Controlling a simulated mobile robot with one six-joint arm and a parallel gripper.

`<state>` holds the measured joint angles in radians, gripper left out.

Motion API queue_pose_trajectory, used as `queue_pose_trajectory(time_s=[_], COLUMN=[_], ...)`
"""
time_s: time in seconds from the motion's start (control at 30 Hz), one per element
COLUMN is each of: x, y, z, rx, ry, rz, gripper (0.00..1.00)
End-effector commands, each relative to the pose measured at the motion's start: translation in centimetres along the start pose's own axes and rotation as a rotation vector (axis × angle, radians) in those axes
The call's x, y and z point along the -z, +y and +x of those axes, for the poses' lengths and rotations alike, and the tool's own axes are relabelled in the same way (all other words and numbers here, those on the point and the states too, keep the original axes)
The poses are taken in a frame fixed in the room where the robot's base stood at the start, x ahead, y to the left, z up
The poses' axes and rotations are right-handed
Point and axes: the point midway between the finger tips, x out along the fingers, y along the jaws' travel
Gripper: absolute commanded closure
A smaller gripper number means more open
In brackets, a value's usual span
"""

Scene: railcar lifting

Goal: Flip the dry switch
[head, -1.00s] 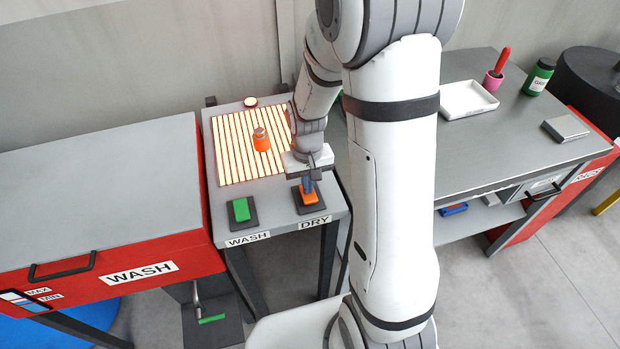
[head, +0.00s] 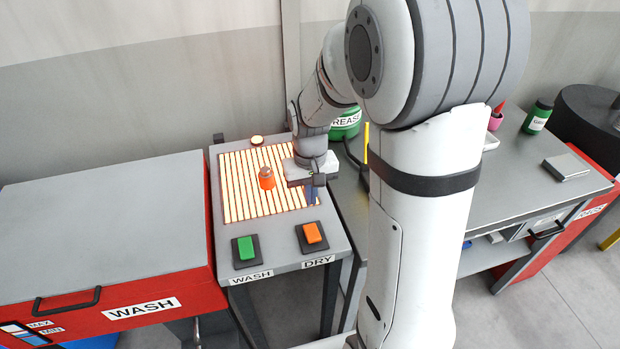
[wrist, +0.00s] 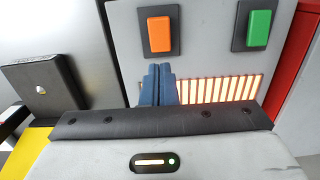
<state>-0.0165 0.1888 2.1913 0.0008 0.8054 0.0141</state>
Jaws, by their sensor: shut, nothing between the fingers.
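The dry switch (head: 313,233) is an orange rocker on a black base, above the DRY label (head: 319,262) at the front right of the grey stand. In the wrist view the orange switch (wrist: 159,34) lies just beyond my fingertips, with a gap in the picture. My gripper (head: 312,200) is shut and empty, its blue fingers (wrist: 158,72) together. It hangs behind the switch, over the right front edge of the glowing slatted panel (head: 240,190). The panel's slats are lit orange. An orange part with a grey top (head: 267,178) stands on the panel.
A green wash switch (head: 246,248) sits left of the dry switch; it also shows in the wrist view (wrist: 258,30). A red and grey WASH cabinet (head: 110,240) stands at left. A grey workbench (head: 535,165) is at right. A green GREASE container (head: 345,124) stands behind the stand.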

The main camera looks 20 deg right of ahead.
Motion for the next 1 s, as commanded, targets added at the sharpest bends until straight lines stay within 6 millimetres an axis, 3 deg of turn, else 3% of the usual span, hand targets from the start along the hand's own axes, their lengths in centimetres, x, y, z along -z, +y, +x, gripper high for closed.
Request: queue_pose_trajectory(time_s=[0.1, 0.3, 1.0], x=[0.3, 0.5, -0.1], y=[0.0, 0.0, 0.1], z=[-2.1, -4.1, -5.1], rx=[0.0, 0.0, 0.0], ry=[0.004, 0.001, 0.015], rz=[0.0, 0.0, 0.001], gripper=[1.0, 1.0, 1.0])
